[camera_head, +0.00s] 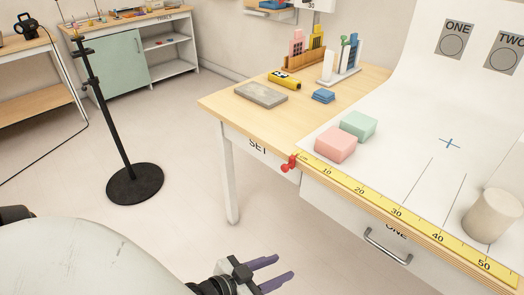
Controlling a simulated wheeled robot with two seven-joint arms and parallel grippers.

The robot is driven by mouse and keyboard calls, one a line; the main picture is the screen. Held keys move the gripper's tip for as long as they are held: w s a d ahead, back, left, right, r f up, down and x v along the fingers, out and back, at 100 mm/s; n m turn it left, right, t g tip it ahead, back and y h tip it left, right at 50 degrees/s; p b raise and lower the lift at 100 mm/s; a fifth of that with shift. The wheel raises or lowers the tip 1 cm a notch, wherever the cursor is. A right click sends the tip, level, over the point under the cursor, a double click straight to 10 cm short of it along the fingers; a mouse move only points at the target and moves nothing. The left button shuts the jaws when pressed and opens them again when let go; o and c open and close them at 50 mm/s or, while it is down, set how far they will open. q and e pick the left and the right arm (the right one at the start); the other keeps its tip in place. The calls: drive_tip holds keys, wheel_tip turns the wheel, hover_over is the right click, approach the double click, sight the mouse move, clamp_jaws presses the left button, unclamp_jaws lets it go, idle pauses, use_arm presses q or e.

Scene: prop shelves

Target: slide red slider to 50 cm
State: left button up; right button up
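The red slider (289,163) sits at the left, low end of the yellow ruler (394,213) along the table's front edge. The ruler's marks 10 to 50 rise toward the right, and the 50 mark is near the lower right corner. My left gripper (280,268) is at the bottom of the view, below and left of the ruler. Its two purple fingers are spread apart with nothing between them. It is apart from the slider. My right gripper is not in view.
On the white surface stand a pink block (335,145), a green block (359,126) and a pale cylinder (492,215) near the 50 mark. A drawer handle (387,247) sticks out below the ruler. A black stand (134,184) is at left.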

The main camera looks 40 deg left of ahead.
sight(283, 169)
use_arm(q)
drive_tip(key=w+a+r+n+t+y, duration=0.15)
drive_tip(key=w+a+r+t, duration=0.35)
drive_tip(key=w+a+r, duration=0.65)
drive_tip(key=shift+t, duration=0.3)
drive_tip(key=w, duration=0.2)
drive_tip(key=w+a+r, duration=0.1)
drive_tip(key=w, duration=0.3)
drive_tip(key=shift+w+a+r+b, duration=0.2)
drive_tip(key=shift+w+r+b, duration=0.1)
drive_tip(key=shift+w+r, duration=0.1)
drive_tip(key=shift+w+d, duration=0.1)
drive_tip(key=shift+w, duration=0.55)
clamp_jaws()
